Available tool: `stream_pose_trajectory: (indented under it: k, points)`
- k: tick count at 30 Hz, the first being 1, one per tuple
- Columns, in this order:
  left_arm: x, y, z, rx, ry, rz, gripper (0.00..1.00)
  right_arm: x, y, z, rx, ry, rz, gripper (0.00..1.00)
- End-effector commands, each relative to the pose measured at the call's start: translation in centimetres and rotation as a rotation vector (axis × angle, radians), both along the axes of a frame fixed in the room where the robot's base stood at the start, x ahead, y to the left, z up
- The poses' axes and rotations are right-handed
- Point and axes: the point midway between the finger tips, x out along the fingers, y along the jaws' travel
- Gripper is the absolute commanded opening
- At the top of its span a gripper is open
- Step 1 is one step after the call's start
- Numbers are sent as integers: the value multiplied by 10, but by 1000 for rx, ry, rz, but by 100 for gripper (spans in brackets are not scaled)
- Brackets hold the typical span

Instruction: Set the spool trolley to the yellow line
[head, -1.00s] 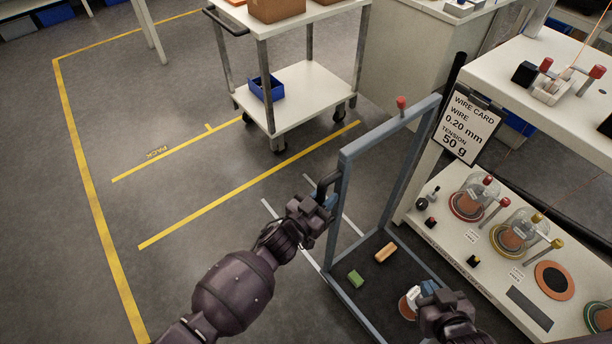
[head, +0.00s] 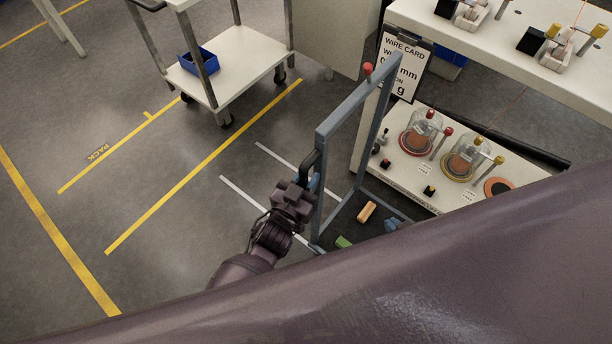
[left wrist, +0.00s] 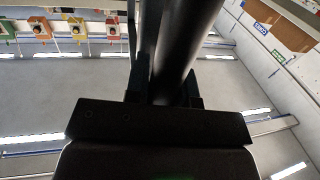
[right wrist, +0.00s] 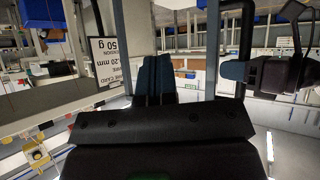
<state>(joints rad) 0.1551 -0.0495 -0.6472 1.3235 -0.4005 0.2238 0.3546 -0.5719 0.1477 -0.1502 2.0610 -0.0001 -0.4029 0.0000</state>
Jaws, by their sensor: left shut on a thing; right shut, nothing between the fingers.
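The spool trolley is a blue-grey upright frame (head: 345,111) on a dark base, with a black handle (head: 311,162) on its left post. My left gripper (head: 313,182) is shut around this handle; the dark bar (left wrist: 187,40) lies between its fingers in the left wrist view. A yellow line (head: 205,165) runs on the floor left of the trolley, apart from it. My right gripper (right wrist: 157,78) is shut and empty in the right wrist view, facing the trolley frame. My own arm link hides the trolley's near part in the head view.
Two white lines (head: 262,211) run along the floor to the trolley's base. A white cart (head: 232,72) with a blue bin (head: 198,61) stands beyond the yellow lines. A workbench (head: 475,135) with spools stands close right of the trolley. The floor at left is clear.

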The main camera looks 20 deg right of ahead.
Motion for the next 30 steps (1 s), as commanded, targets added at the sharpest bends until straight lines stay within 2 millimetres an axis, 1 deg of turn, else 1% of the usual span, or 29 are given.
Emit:
stream_pose_trajectory:
  k: [1, 3, 6, 14, 17, 20, 24, 30]
  points:
    - [-1, 1, -3, 4, 6, 0, 25, 0, 0, -1, 0, 1, 0, 0]
    - [-1, 1, -3, 4, 6, 1, 35, 0, 0, -1, 0, 1, 0, 0]
    - [-1, 1, -2, 3, 4, 0, 48, 1, 0, 0, 0, 0, 0, 0]
    - [0, 1, -1, 1, 1, 0, 48, 5, 1, 2, 1, -10, 3, 0]
    - [-4, 5, -1, 1, 1, 1, 48, 7, 1, 5, 0, -15, 4, 0]
    - [-11, 13, 0, 3, 0, 1, 48, 8, 1, 8, 0, -21, 4, 0]
    - [-29, 30, 0, 4, 0, 1, 48, 9, 1, 12, 1, -27, 3, 0]
    - [-55, 55, 0, 3, 1, 1, 48, 0, -1, 8, -1, -7, -3, 0]
